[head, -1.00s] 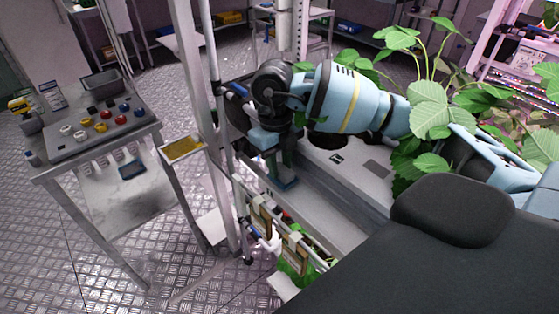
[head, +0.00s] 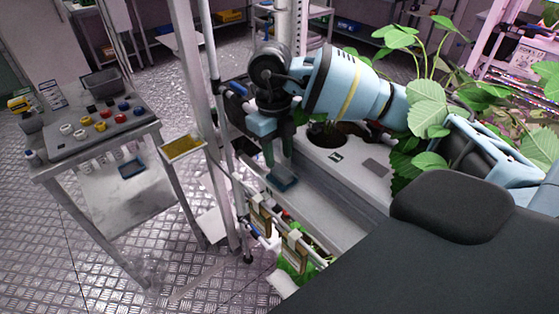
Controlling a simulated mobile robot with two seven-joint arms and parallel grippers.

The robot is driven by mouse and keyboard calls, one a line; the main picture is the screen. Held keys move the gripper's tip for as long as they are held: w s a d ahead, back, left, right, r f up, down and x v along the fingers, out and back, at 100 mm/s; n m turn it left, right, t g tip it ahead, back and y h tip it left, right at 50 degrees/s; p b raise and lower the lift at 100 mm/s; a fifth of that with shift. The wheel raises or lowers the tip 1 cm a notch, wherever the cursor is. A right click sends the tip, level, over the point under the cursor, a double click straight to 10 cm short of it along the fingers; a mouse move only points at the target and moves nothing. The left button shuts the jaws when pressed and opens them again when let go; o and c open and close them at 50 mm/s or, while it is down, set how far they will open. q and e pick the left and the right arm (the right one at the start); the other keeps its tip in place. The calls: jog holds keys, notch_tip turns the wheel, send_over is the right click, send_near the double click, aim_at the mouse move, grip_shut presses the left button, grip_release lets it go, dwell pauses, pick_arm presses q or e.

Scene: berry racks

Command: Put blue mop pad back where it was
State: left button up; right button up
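My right gripper (head: 278,152) points down just above and behind the pad. Its two dark fingers stand apart with nothing seen between them, and the pad appears clear of them. My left gripper is not in view.
A strawberry plant (head: 430,105) rises from the white planter top (head: 362,165) at right. A yellow tray (head: 183,147) on a post stands left of the rack. A button console (head: 100,122) is on a table at far left. Clips and leaves hang below the ledge.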

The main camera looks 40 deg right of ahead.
notch_tip(320, 180, up, 10)
jog(key=w, duration=0.1)
jog(key=shift+f+p, duration=0.2)
jog(key=shift+p, duration=0.2)
dwell(0.3)
